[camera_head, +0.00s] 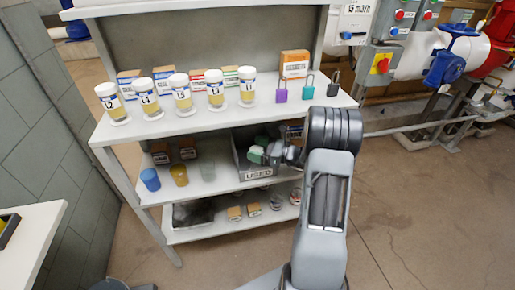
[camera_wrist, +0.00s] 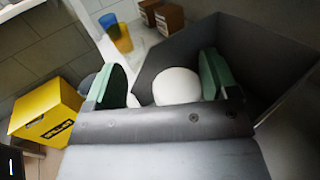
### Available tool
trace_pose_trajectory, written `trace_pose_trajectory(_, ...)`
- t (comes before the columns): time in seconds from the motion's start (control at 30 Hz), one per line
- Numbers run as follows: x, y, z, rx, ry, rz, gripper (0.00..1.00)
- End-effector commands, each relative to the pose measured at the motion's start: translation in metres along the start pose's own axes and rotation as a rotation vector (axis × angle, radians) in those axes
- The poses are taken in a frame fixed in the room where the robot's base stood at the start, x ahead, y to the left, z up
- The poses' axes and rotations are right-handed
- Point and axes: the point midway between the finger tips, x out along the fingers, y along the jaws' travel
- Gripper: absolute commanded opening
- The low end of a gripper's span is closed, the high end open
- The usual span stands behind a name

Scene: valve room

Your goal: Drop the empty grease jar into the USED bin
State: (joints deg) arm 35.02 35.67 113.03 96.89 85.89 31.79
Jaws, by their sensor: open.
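The grey USED bin (camera_head: 258,174) stands on the middle shelf, its label facing out. My gripper (camera_head: 265,153), with green finger pads, is over the bin's opening. In the wrist view my gripper (camera_wrist: 165,82) is open, with the bin's dark grey walls (camera_wrist: 240,50) around and beyond the fingers. A round white top, apparently the jar's lid (camera_wrist: 177,86), lies between the fingers. It is close to the right finger, with a gap to the left one. The rest of that jar is hidden, and I cannot tell whether it rests on the bin floor.
Several white-lidded jars (camera_head: 182,94) line the top shelf (camera_head: 210,119), with small boxes and padlocks (camera_head: 281,90). Blue (camera_head: 150,179) and amber (camera_head: 180,175) cups stand left of the bin. A yellow box (camera_wrist: 47,112) shows in the wrist view. Open floor lies right of the shelves.

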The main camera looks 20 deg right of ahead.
Motion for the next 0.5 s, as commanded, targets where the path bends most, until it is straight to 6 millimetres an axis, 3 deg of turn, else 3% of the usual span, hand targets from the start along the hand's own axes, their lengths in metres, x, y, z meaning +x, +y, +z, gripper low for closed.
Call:
trace_pose_trajectory(0.07, -0.001, 0.0, 0.01, 0.003, 0.003, -0.003, 0.8)
trace_pose_trajectory(0.5, -0.086, -0.001, 0.009, -0.002, -0.002, -0.003, 0.8)
